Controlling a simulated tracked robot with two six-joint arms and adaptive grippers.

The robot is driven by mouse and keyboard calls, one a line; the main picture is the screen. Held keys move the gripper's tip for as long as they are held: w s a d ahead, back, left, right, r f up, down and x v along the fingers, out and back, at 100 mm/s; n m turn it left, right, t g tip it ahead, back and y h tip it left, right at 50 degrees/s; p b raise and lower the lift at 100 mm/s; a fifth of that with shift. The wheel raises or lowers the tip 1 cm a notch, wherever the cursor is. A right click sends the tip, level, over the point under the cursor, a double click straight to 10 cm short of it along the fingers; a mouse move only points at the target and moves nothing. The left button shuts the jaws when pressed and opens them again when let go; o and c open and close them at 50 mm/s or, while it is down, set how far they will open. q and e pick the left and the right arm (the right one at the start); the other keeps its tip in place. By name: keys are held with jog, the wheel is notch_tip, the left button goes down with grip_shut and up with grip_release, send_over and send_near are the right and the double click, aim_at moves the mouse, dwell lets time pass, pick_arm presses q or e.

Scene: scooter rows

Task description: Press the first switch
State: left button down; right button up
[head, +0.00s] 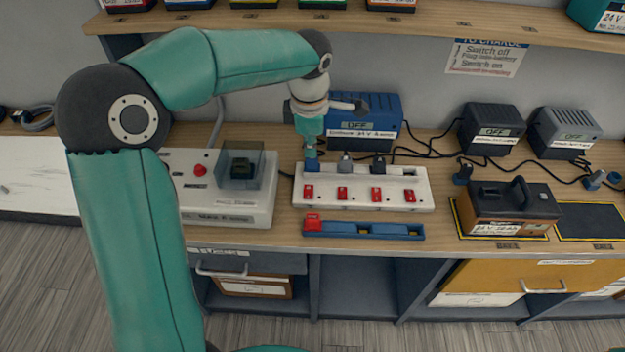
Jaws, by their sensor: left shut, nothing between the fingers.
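A white power strip (365,203) lies on the wooden bench, with a row of red switches along its front. The first switch (308,192) is the leftmost one; the second switch (342,193) is beside it. My left gripper (311,152) points down over the strip's left end, at the first socket, just behind the first switch. It is shut and empty. It hides part of the first socket, and I cannot tell whether it touches the strip. A grey plug and a dark plug sit in the middle sockets. My right gripper is not in view.
A blue tray (363,229) with a red piece lies in front of the strip. A white box (229,208) stands left. A blue charger (365,117) stands behind, dark chargers (492,128) further right. A battery (508,207) sits on the right. A shelf (400,20) runs above.

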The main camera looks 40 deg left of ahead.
aim_at(311, 187)
pick_arm(q)
jog(key=f, duration=0.4)
jog(key=w+f+p, duration=0.1)
jog(key=f, duration=0.4)
jog(key=a+f+p, duration=0.1)
jog(key=f, duration=0.3)
jog(key=shift+w+f, duration=0.15)
jog(key=shift+f, duration=0.15)
